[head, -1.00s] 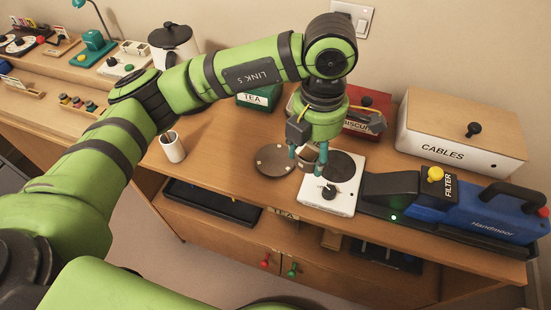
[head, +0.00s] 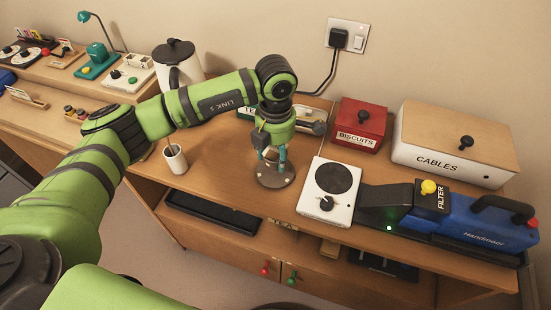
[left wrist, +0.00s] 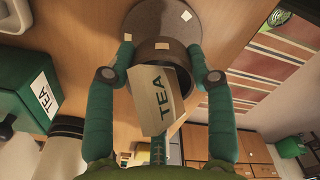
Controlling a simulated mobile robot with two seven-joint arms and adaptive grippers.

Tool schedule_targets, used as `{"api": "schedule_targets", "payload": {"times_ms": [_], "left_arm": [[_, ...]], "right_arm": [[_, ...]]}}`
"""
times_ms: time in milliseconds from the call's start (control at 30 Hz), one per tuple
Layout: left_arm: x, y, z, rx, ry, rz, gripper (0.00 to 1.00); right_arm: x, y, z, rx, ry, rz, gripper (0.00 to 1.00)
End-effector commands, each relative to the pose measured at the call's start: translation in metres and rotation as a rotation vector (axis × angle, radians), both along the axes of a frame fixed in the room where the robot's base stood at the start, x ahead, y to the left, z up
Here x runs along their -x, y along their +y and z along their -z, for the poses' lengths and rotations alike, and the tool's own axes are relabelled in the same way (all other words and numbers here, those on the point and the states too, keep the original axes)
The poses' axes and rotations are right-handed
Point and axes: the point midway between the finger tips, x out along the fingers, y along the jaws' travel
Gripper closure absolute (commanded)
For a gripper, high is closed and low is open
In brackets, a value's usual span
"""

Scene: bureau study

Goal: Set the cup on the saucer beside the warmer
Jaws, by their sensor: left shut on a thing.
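My left gripper (head: 272,160) is shut on the cup (head: 271,154), a small brownish cup mostly hidden by the fingers in the head view. In the left wrist view the cup's dark round body (left wrist: 160,52) sits between the teal fingers, and a beige piece lettered TEA (left wrist: 160,98) covers part of it. The saucer (head: 275,180), a dark grey disc with small pale marks, lies directly below the cup. It also shows in the left wrist view (left wrist: 165,18). I cannot tell whether cup and saucer touch. The warmer (head: 318,204), white with a black round plate and knob, stands just right.
A blue machine (head: 470,222) stands right of the warmer. Behind are a red BISCUITS box (head: 361,119), a white CABLES box (head: 435,155) and a green TEA box (left wrist: 25,90). A white pot (head: 178,78) and a white holder (head: 175,160) stand left. The counter's front edge is close.

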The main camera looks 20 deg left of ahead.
Motion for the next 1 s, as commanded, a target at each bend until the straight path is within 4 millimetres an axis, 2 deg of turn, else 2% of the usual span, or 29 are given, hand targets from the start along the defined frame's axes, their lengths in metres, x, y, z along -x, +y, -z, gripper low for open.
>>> {"api": "schedule_targets", "payload": {"times_ms": [233,600,633,667,700,1000], "left_arm": [[0.001,-0.001,0.032,0.001,0.004,0.000,0.80],[0.001,-0.001,0.039,0.000,0.000,0.000,0.80],[0.001,-0.001,0.038,0.001,0.001,0.000,0.38],[0.001,-0.001,0.037,0.001,0.001,0.000,0.26],[0.001,-0.001,0.037,0.000,0.001,0.000,0.22],[0.001,-0.001,0.037,0.000,0.001,0.000,0.22]], "right_arm": [[0.000,0.000,-0.012,0.000,-0.001,0.000,0.60],[-0.001,0.000,-0.005,0.000,-0.001,0.001,0.60],[-0.001,0.000,-0.006,0.000,-0.001,0.001,0.60],[-0.001,0.000,-0.007,0.000,-0.001,0.001,0.60],[-0.001,0.000,-0.007,0.000,-0.001,0.001,0.60],[-0.001,0.000,-0.008,0.000,-0.001,0.002,0.60]]}}
